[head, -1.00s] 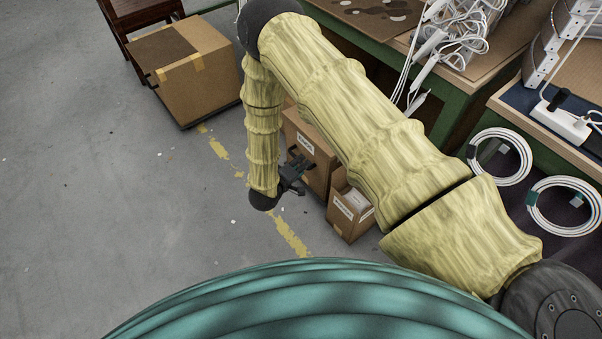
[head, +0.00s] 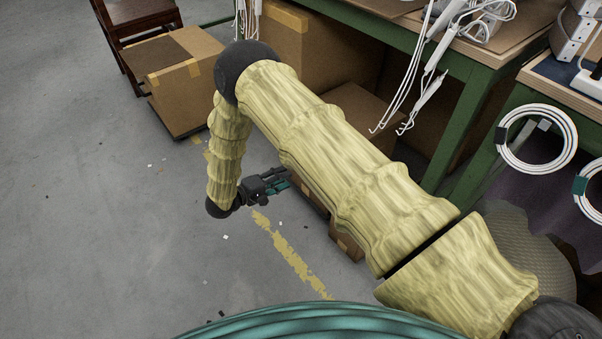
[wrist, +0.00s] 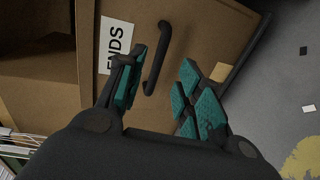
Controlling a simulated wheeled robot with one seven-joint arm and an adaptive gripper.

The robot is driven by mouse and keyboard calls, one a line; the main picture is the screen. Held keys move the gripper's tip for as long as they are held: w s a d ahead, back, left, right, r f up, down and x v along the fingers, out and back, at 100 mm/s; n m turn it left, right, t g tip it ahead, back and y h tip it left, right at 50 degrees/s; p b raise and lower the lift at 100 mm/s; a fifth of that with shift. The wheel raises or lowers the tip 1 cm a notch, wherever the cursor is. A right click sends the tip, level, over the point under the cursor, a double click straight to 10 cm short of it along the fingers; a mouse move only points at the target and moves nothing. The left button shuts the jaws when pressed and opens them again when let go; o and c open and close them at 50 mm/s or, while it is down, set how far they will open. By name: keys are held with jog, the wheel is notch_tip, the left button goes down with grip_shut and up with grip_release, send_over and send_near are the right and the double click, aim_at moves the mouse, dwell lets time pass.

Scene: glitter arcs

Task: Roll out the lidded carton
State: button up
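A brown carton with a white label ending in "ENDS" fills much of the wrist view (wrist: 205,30). A black bar handle (wrist: 160,58) is on its face. My gripper (wrist: 158,82) is open, its teal-padded fingers spread with the handle ahead between them; I see no grip on it. In the head view my gripper (head: 280,181) points right at the carton's front, low near the floor. My arm hides most of that front there; what seems to be its closed top (head: 362,115) shows right of the arm. Its lid is not clear in the wrist view.
A smaller carton (head: 345,246) stands in front, mostly behind my arm. A taped carton (head: 192,90) sits on a dark base at left, by a wooden chair (head: 138,18). Green bench legs (head: 458,120) and hanging cables (head: 405,85) are at right.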

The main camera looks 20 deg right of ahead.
jog(key=b+x, duration=0.3)
jog(key=x, duration=0.6)
grip_shut()
